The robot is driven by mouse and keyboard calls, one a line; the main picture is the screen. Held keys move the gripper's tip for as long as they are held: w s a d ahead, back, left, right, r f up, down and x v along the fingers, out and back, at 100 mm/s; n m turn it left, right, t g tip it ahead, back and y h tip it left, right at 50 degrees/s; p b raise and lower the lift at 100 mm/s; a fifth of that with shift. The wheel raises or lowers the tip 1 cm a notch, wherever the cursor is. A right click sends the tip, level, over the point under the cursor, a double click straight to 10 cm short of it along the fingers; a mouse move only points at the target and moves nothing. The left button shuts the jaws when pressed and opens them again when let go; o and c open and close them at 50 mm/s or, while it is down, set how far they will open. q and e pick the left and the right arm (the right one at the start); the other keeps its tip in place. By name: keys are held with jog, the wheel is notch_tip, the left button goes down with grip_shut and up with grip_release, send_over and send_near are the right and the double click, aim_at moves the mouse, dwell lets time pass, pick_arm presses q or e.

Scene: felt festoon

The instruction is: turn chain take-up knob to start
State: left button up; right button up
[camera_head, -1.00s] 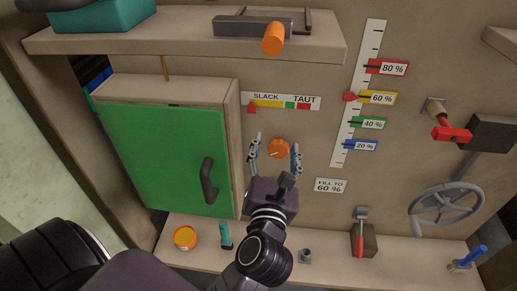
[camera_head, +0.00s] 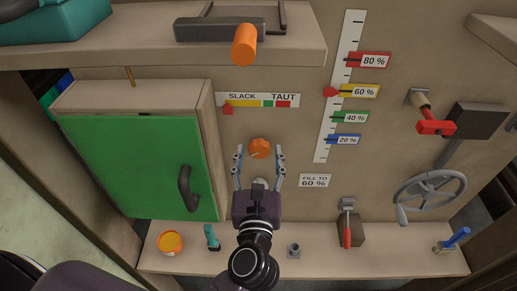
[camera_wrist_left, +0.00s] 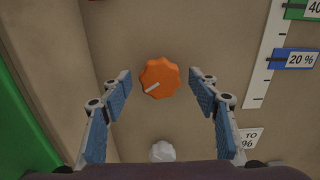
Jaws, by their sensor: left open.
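The chain take-up knob is a scalloped orange knob (camera_head: 259,148) on the beige wall panel, below the SLACK–TAUT scale (camera_head: 258,101). The scale's red pointer (camera_head: 228,110) is at the SLACK end. In the left wrist view the knob (camera_wrist_left: 159,78) has a white mark pointing to lower left. My left gripper (camera_head: 259,158) is open, just below the knob, with its fingertips to the left and right of it. In the wrist view, gaps show between the knob and both fingers. My right gripper is not in view.
A green cabinet door (camera_head: 140,165) stands left of the gripper. A shelf with an orange-handled slide (camera_head: 244,44) overhangs above. A percent gauge (camera_head: 340,85) is to the right. On the lower ledge are an orange tin (camera_head: 170,243), a teal-handled item (camera_head: 211,237) and a red lever (camera_head: 347,237).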

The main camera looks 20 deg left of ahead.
pick_arm(q)
jog(key=shift+w, duration=0.1)
jog(key=c, duration=1.2)
jog(key=shift+o, duration=0.2)
jog(key=shift+a+f+n+b, duration=0.1)
jog(key=shift+f+n+b, duration=0.15)
jog(key=shift+n+b, duration=0.65)
jog(key=shift+r+n+b, duration=0.15)
jog(key=shift+n+b, duration=0.15)
jog(key=shift+b, duration=0.3)
jog(key=shift+r, duration=0.1)
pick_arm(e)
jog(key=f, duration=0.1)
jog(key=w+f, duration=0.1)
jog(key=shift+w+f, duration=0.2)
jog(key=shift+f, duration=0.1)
pick_arm(q)
jog(key=o, duration=1.2)
jog(key=shift+c, duration=0.2)
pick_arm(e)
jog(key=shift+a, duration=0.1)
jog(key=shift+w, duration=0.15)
